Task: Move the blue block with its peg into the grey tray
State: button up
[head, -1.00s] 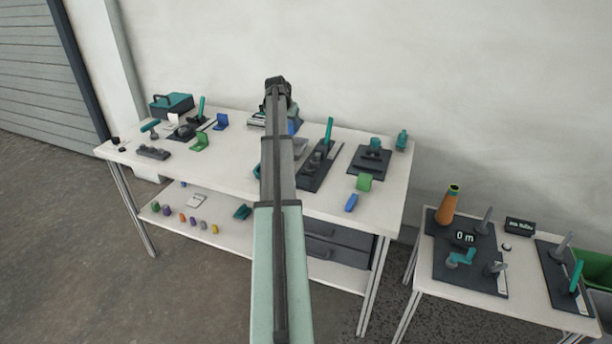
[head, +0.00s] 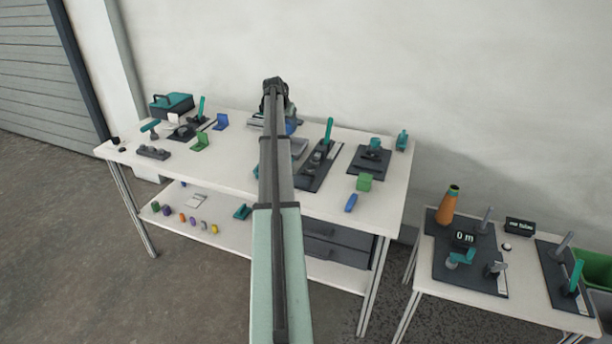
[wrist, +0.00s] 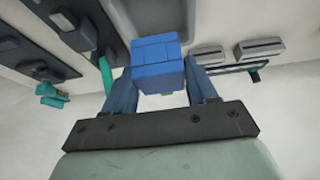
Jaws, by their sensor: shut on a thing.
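The blue block (wrist: 158,62) sits between the two fingers of my gripper (wrist: 160,80) in the wrist view. The fingers are shut on its sides. A small bit of green shows at the block's lower edge; I cannot tell whether it is the peg, which I otherwise do not make out. The grey tray (wrist: 222,14) shows partly beyond the block in the wrist view, cut by the top edge. In the head view the tray (head: 299,149) lies just right of my arm, partly hidden. There, a bit of blue shows beside the arm's far end, and my fingers are hidden.
A dark fixture with a green lever (head: 328,130) stands right of the tray. A green block (head: 364,182) and a blue piece (head: 351,203) lie near the table's right front. A green bracket (head: 201,142) stands to the left. The front middle of the table is clear.

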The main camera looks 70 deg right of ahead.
aim_at(287, 129)
jog(key=shift+f, duration=2.75)
jog(key=shift+f, duration=0.15)
jog(key=shift+f, duration=1.8)
jog(key=shift+f, duration=0.45)
jog(key=o, duration=0.8)
jog(key=shift+o, duration=0.2)
jog(key=shift+r, duration=3.5)
